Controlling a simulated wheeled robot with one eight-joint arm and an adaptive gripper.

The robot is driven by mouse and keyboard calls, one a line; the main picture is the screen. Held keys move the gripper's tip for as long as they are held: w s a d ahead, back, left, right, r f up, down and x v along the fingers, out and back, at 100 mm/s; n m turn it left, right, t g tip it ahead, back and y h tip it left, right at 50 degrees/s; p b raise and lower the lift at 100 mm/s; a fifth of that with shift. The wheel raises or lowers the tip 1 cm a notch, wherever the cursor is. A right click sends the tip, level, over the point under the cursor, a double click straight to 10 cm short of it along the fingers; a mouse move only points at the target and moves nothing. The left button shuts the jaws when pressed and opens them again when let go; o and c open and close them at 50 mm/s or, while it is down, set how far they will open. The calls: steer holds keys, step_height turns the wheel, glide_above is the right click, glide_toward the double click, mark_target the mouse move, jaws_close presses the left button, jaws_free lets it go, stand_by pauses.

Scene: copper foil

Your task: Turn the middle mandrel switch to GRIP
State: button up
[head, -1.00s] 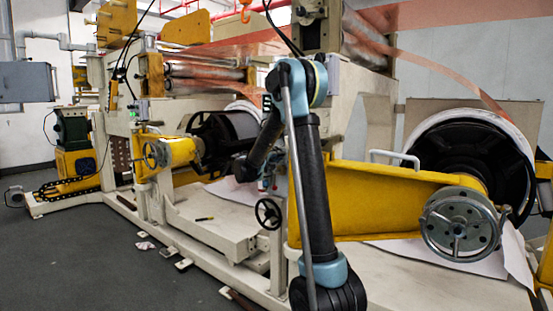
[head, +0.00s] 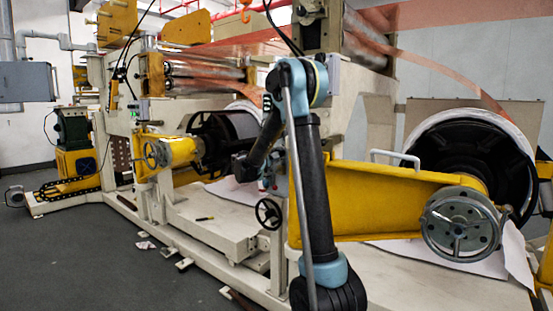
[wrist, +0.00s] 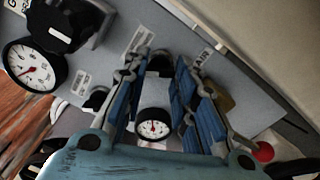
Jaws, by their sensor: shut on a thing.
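My gripper (wrist: 163,64) fills the middle of the wrist view, its two blue-padded fingers reaching toward a grey panel (wrist: 120,45). It is shut on a black switch knob (wrist: 160,63), whose sides are largely covered by the fingertips. Another dark knob (wrist: 97,98) sits to the left, beside a small white label. A partly hidden label (wrist: 203,55) is to the right of the gripped knob; I cannot read it fully, nor tell the knob's pointer direction. In the head view, my arm hides most of the gripper and the panel.
A large round gauge (wrist: 28,70) and a black fitting (wrist: 72,22) stand at the left of the panel. A small gauge (wrist: 154,125) shows between the fingers. A red button (wrist: 263,152) is at lower right. In the head view, a yellow beam (head: 385,195) and a handwheel (head: 461,224) are right of my arm.

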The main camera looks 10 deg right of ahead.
steer(key=shift+o, duration=0.2)
steer(key=shift+s+d+f+n, duration=0.1)
steer(key=shift+s+n, duration=0.05)
steer(key=shift+n, duration=0.55)
steer(key=shift+c, duration=0.2)
jaws_close()
steer(key=o, duration=1.1)
jaws_free()
steer(key=v, duration=1.1)
steer(key=shift+s+a, duration=0.15)
steer(key=shift+a, duration=0.25)
steer(key=shift+s, duration=0.1)
